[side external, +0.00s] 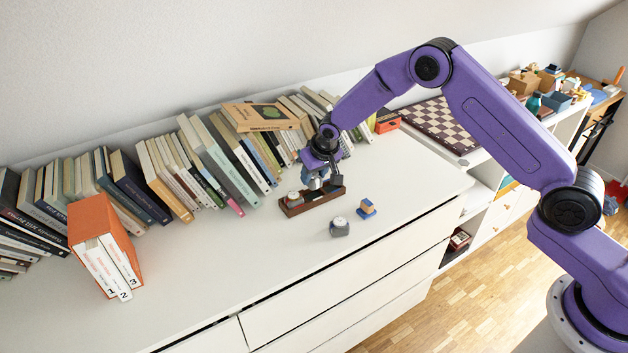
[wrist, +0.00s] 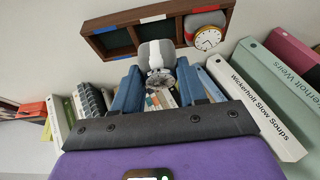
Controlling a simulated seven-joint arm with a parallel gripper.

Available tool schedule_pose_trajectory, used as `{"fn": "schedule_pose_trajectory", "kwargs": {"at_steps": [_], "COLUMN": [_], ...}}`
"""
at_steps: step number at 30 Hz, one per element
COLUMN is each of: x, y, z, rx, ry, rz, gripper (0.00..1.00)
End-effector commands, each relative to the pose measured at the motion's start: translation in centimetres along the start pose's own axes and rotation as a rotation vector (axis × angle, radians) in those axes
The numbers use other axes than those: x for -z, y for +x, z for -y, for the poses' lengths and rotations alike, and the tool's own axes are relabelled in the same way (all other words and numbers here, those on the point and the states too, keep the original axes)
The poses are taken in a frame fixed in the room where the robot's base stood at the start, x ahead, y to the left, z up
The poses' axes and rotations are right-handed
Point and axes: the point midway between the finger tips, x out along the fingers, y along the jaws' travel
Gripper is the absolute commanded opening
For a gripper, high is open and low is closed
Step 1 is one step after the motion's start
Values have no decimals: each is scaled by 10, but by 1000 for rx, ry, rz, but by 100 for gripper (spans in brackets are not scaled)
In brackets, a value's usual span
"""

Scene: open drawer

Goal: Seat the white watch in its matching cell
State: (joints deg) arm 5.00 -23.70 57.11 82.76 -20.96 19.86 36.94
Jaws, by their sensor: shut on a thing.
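The white watch (wrist: 157,53) has a white strap around a grey cushion. My gripper (wrist: 157,78) is shut on it, its blue fingers either side of the cushion. In the wrist view the watch overlaps the middle of the dark wooden box (wrist: 118,52); I cannot tell whether it touches the box. Coloured marks, white, red and blue, show on the box rims. A red watch with a white dial (wrist: 207,38) sits in the right cell there; the left cell looks empty. In the side view my gripper (side external: 318,183) is over the box (side external: 313,202) and hides most of the watch.
A grey watch on a cushion (side external: 340,228) and a blue one (side external: 367,207) stand on the white top in front of the box. A row of books (side external: 200,165) runs close behind.

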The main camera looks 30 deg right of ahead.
Motion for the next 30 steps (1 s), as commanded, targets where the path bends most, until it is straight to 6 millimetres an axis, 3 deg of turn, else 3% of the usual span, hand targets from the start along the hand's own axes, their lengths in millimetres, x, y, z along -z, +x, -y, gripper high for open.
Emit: {"fn": "schedule_pose_trajectory", "kwargs": {"at_steps": [12, 21, 30], "x": [-25, -64, -85], "y": [-83, -123, -144], "z": [-11, -22, -28], "rx": [1, 1, 1], "ry": [0, -1, 0], "rz": [-1, -1, 0], "gripper": [5, 5, 5]}}
